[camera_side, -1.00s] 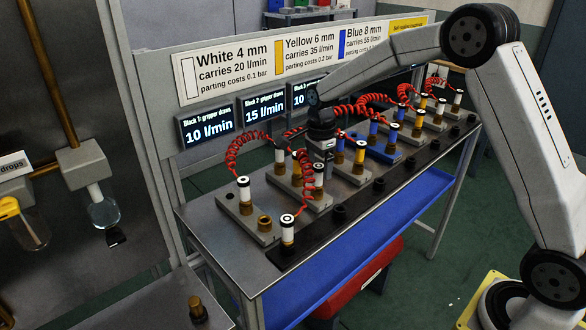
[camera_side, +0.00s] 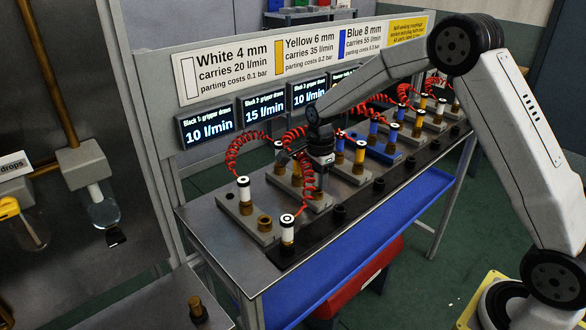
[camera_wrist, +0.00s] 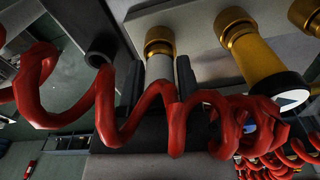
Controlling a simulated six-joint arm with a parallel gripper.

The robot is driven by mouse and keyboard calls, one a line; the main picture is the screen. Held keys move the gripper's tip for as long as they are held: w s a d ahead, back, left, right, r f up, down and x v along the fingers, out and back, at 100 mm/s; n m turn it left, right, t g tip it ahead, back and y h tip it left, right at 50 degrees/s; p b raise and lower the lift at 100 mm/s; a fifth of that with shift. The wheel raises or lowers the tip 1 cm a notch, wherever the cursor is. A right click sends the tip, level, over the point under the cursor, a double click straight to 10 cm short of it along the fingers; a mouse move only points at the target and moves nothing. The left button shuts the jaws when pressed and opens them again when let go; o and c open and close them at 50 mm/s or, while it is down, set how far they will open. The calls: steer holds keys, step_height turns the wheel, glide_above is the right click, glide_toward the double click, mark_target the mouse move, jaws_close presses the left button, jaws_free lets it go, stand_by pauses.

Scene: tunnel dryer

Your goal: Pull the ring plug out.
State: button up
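My gripper (camera_side: 319,176) is over the second block from the front in the side view. Its two dark fingers (camera_wrist: 158,85) stand on either side of a pale plug (camera_wrist: 160,68) seated in a brass collar, with a red coiled hose across in front. Any gap between fingers and plug is too small to judge. The mark on this plug's top is hidden. In the side view, a white plug with a dark ring on its top (camera_side: 243,188) stands upright in the front block, and another white plug (camera_side: 287,229) stands on the dark rail.
In the wrist view, a yellow plug with a marked end (camera_wrist: 265,75) stands close to the right. An empty dark socket (camera_wrist: 101,52) is to the left. Red hoses loop around my gripper. More plugs, including blue ones (camera_side: 373,130), stand further along the bench.

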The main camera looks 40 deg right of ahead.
jaws_close()
steer(key=shift+o, duration=1)
jaws_free()
jaws_close()
steer(key=shift+r, duration=1.3)
steer(key=shift+r, duration=0.35)
steer(key=shift+r, duration=0.25)
steer(key=shift+r, duration=1.9)
steer(key=shift+s, duration=0.1)
